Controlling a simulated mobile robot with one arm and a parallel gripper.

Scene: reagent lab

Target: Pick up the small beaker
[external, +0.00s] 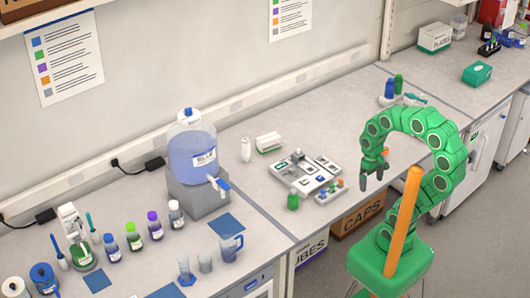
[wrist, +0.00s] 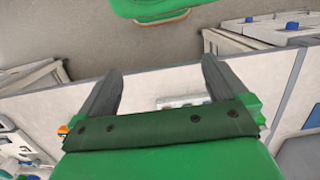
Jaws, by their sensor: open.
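A small grey beaker (external: 205,263) stands upright on the left bench in the external view. It is between a measuring cylinder (external: 184,270) with a blue base and a blue-tinted jug (external: 231,248). My gripper (external: 372,177) hangs from the green arm near the front edge of the right bench, far to the right of the beaker. It is open and empty, its dark fingers spread apart in the wrist view (wrist: 162,70). I do not make out the beaker in the wrist view.
A large blue-liquid carboy (external: 192,155) stands on a grey block behind the beaker. Several capped bottles (external: 134,238) line the bench to its left. Blue mats (external: 226,223) lie nearby.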

